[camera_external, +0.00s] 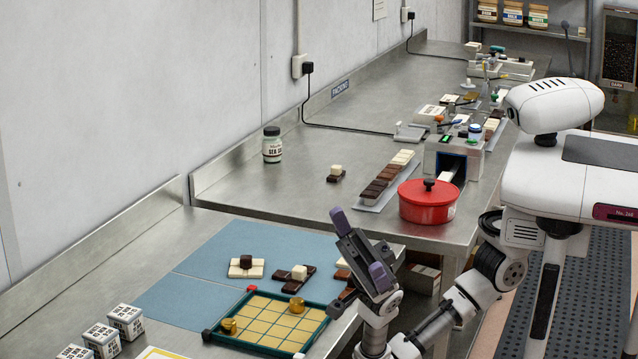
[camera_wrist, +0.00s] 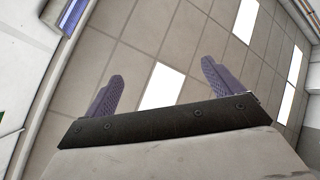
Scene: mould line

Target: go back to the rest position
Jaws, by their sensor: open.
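My gripper (camera_external: 358,244) is raised above the right edge of the near steel table, with its fingers pointing up and to the left in the external view. Its two purple fingers stand apart with nothing between them.
Below and left of my gripper lie a green-rimmed mould tray (camera_external: 321,320) and a blue mat (camera_external: 200,262) with chocolate pieces. A red pot (camera_external: 428,205) stands on the far steel table (camera_external: 240,185). White printed cubes (camera_external: 126,321) sit at lower left.

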